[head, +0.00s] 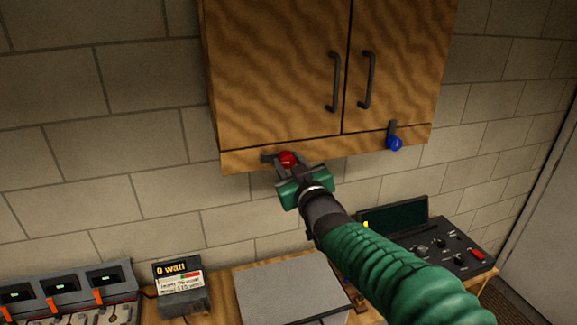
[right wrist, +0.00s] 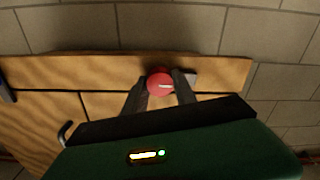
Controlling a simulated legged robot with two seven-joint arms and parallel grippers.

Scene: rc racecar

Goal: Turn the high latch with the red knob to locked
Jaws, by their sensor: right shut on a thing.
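The red knob (head: 287,159) is on the latch at the lower left of the wooden wall cabinet (head: 275,70). A dark latch bar (head: 267,158) sticks out to the left of the knob and looks roughly level. My right gripper (head: 288,164) is shut on the red knob from below. In the right wrist view the red knob (right wrist: 160,83) sits between the two dark fingers (right wrist: 159,90), with a pale line on its face. My left gripper is not in view.
A blue knob (head: 395,143) with an upright latch bar is at the cabinet's lower right. Two dark door handles (head: 334,82) stick out above. Below are a grey box (head: 290,287), a small "0 watt" display (head: 180,285), a charger row (head: 70,295) and a black case (head: 430,245).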

